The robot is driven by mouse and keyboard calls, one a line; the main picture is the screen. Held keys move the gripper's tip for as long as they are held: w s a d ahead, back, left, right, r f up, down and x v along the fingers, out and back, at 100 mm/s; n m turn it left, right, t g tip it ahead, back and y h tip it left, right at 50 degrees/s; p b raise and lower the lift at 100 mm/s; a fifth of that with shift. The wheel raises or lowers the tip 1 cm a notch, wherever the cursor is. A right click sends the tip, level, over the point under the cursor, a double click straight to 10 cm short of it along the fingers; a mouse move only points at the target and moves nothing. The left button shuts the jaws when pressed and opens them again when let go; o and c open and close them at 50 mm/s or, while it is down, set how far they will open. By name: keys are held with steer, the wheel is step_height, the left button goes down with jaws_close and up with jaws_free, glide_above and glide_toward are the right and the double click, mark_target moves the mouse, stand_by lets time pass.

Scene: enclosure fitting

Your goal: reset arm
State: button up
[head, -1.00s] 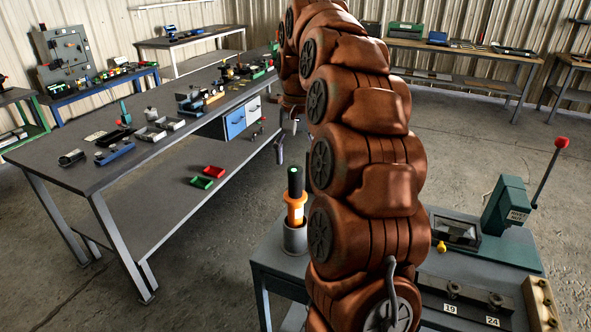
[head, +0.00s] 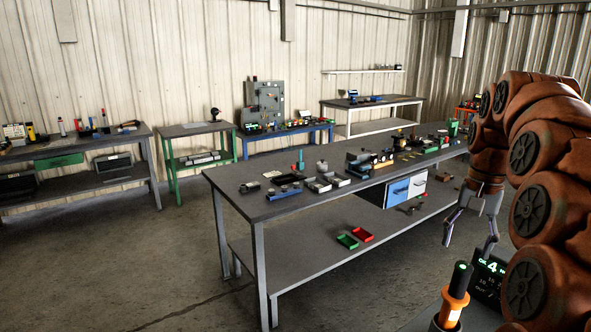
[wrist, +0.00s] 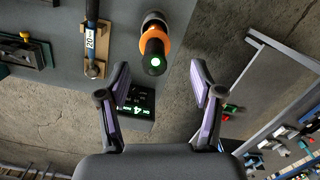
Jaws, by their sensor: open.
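My gripper (head: 468,226) hangs at the right of the head view, below my brown arm, with its two fingers spread apart. In the wrist view my gripper (wrist: 160,95) is open, with nothing between its fingers. A tool with a black body, an orange collar and a lit green tip (wrist: 154,52) stands beyond the fingers there. The same orange and black tool (head: 455,298) shows at the bottom right of the head view. A small display with green figures (head: 490,275) is beside it.
A long grey workbench (head: 240,187) with several parts on top crosses the middle. Green (head: 347,241) and red (head: 363,234) trays lie on its lower shelf. Other benches (head: 80,147) line the walls. The floor (head: 110,255) at the left front is clear.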

steer(key=s+a+f+n, duration=0.25)
steer(key=s+a, duration=0.25)
steer(key=a, duration=0.3)
steer(key=s+a+f+n, duration=0.1)
steer(key=s+a+f, duration=0.2)
steer(key=s, duration=0.5)
steer(key=s+a+f+n+g, duration=0.1)
steer(key=s+a+f+n, duration=0.1)
steer(key=s+a+f, duration=0.2)
steer(key=s+a+f+n, duration=0.2)
steer(key=s+a+f, duration=0.2)
steer(key=s, duration=0.8)
step_height(320, 180, down, 3)
steer(key=shift+s+r+h, duration=0.15)
steer(key=shift+s+h, duration=0.1)
steer(key=shift+h, duration=0.05)
steer(key=shift+n, duration=0.25)
